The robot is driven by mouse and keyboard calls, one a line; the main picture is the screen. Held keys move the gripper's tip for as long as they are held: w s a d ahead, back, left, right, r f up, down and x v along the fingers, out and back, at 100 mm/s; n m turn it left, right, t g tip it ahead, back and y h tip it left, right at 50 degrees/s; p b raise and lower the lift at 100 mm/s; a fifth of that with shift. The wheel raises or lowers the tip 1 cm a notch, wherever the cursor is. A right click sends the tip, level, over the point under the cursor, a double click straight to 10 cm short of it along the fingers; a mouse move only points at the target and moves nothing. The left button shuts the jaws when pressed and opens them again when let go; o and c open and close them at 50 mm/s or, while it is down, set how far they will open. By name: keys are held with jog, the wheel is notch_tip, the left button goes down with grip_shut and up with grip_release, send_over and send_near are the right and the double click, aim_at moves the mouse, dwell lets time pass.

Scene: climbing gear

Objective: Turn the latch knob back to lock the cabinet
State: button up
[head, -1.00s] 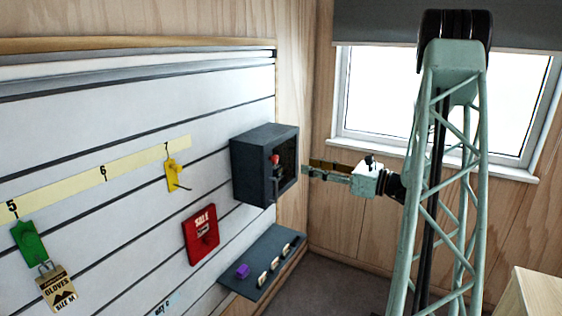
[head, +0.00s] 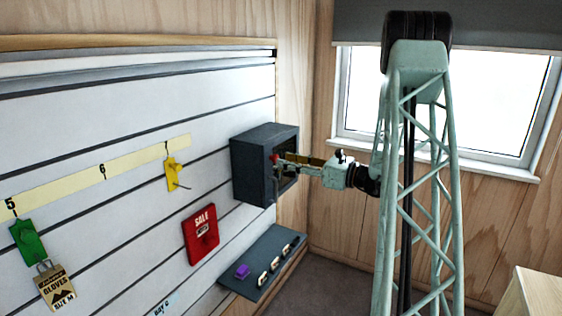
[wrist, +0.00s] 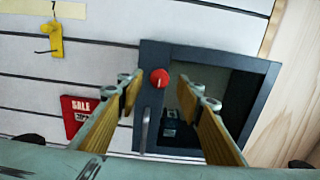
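The dark grey cabinet (head: 252,172) is fixed to the slatted wall, its front facing my arm. In the wrist view the cabinet frame (wrist: 210,54) surrounds a dark window with something dim behind it. The red latch knob (wrist: 160,78) sits on the left of the cabinet front, with a pale mark on it. A grey bar handle (wrist: 145,128) is below the knob. My gripper (wrist: 158,80) is open, its two fingers apart with the knob showing between their tips. In the head view my gripper (head: 284,163) is close to the cabinet front and partly covers the knob. Contact cannot be told.
A red SALE sign (head: 201,234) and a yellow hook (head: 174,174) are on the wall left of the cabinet. A grey shelf (head: 245,283) with a purple block (head: 242,271) and several small items is below.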

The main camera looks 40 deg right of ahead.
aim_at(271, 159)
jog(key=shift+x, duration=1.65)
jog(key=shift+c, duration=0.7)
jog(key=c, duration=0.7)
